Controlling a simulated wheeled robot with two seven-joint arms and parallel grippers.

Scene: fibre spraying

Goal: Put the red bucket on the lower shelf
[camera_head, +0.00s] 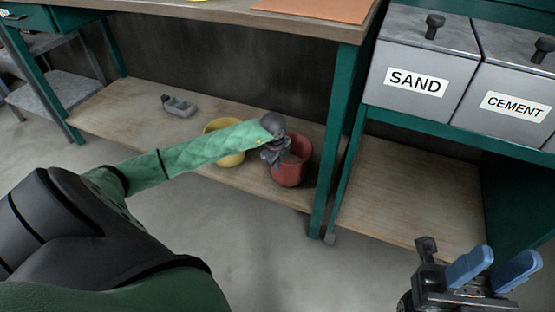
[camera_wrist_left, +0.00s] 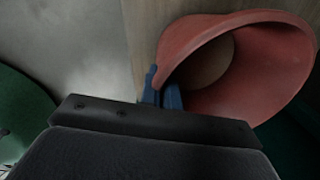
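The red bucket (camera_head: 297,172) is at the right end of the wooden lower shelf (camera_head: 120,115), near its front edge and close to the green table leg. It looks roughly upright; I cannot tell for certain whether its base rests on the board. My left gripper (camera_head: 272,157) is at the bucket's left side, partly hidden by its own wrist. In the left wrist view, the blue fingers (camera_wrist_left: 162,94) close on the rim of the red bucket (camera_wrist_left: 285,70), one on each side of its wall. My right gripper (camera_head: 492,268) is open and empty at the lower right.
A yellow bucket (camera_head: 232,158) stands left of the red one, partly behind my left arm. The green leg (camera_head: 325,190) borders the right side. Sand (camera_head: 415,65) and cement (camera_head: 512,88) bins stand at the right.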

